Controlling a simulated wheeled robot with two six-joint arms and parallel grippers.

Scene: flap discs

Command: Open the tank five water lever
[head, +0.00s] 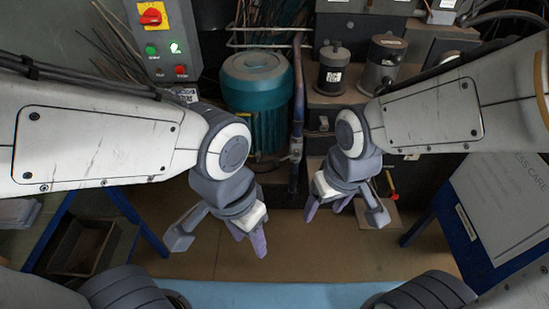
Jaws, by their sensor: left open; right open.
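No water lever marked as tank five can be made out in the head view. A small red-tipped handle (391,184) shows just right of my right gripper, partly hidden by it; I cannot tell whether it is a water lever. My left gripper (219,242) is open and empty, pointing down above the brown floor. My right gripper (344,213) is also open and empty, in front of the machinery and apart from the red-tipped handle.
A teal motor (257,80) stands at the back centre. A control box (165,40) with a red-yellow switch is at upper left. Dark cylinders (333,70) stand at upper right.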

